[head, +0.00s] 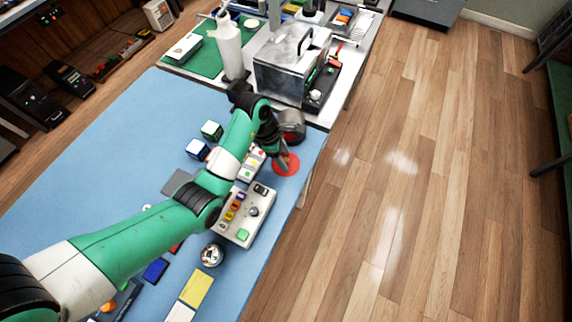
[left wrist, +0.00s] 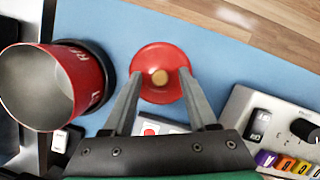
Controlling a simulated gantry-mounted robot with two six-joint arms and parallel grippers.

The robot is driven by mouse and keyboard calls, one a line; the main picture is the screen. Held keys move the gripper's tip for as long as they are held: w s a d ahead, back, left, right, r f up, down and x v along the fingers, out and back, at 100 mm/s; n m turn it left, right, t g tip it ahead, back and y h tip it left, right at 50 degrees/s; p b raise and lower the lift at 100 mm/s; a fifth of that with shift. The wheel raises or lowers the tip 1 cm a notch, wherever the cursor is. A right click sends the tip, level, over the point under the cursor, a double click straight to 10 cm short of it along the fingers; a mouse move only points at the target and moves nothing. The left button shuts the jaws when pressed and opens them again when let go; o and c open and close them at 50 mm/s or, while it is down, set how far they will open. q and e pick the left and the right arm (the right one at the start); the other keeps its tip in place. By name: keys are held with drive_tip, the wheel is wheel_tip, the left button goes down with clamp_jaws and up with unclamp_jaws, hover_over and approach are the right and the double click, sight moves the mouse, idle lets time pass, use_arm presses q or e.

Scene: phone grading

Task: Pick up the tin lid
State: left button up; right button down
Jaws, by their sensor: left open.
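The tin lid (left wrist: 160,85) is a red round disc with a pale tan knob at its middle. It lies flat on the blue mat; in the head view the red lid (head: 292,168) shows near the mat's right edge, partly covered by my gripper. My left gripper (left wrist: 161,78) is open above it, with one finger on each side of the knob and nothing held. I cannot tell whether the fingers touch the lid. A red open tin (left wrist: 72,84) with a dark base is at the left in the left wrist view. My right gripper is not in view.
A grey control box (head: 236,222) with coloured buttons stands close to the lid. Two small cubes (head: 211,130) are on the mat (head: 110,150) beyond my arm. A metal case (head: 280,75) and a white bottle (head: 229,50) stand at the back. The floor is to the right.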

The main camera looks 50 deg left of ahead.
use_arm(q)
clamp_jaws()
drive_tip(key=shift+r, duration=0.15)
idle(0.4)
